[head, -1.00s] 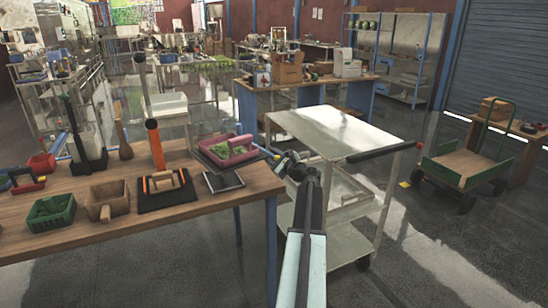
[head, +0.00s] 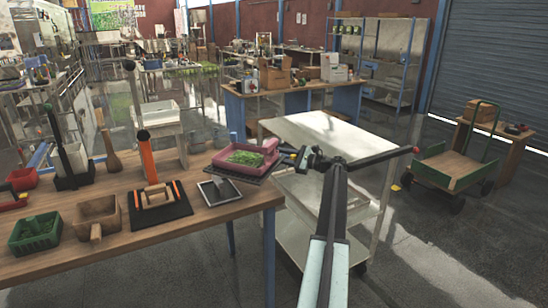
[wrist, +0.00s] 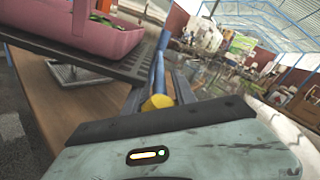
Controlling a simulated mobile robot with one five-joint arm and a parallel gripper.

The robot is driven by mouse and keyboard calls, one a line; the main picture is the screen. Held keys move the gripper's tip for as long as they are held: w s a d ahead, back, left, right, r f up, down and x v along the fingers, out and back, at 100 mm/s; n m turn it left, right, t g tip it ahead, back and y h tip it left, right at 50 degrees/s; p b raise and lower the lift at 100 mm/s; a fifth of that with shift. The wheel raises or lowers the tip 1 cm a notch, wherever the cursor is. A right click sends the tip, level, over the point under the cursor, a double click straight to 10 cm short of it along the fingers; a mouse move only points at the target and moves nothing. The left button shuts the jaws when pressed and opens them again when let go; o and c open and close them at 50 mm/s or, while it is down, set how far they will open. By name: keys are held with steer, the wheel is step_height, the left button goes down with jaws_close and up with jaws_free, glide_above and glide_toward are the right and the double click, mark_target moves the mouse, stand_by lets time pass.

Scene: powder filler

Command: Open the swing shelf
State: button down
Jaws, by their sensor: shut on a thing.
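The swing shelf (head: 236,172) is a dark flat tray near the right end of the wooden table, reaching past the table's edge. A pink basket (head: 231,167) with green contents stands on it. The shelf also shows in the wrist view (wrist: 98,61), with the pink basket (wrist: 95,40) on top. My gripper (head: 296,158) is at the shelf's right end, shut on its handle. In the wrist view the handle is a blue rod (wrist: 158,68) with a yellow end, between my fingers. The exact finger contact is partly hidden.
A white metal cart (head: 335,132) with a red-ended handle stands close beside and behind my arm. On the wooden table (head: 110,250) are a black mat with an orange post, a wooden box and a green basket (head: 35,235). Open floor lies at the lower right.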

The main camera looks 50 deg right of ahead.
steer(key=shift+s+d+f, duration=0.1)
steer(key=shift+s+d, duration=0.1)
steer(key=shift+d, duration=0.3)
steer(key=shift+w, duration=0.1)
steer(key=shift+w+a+n+y, duration=0.15)
steer(key=shift+n+y, duration=0.15)
steer(key=c, duration=1.1)
jaws_free()
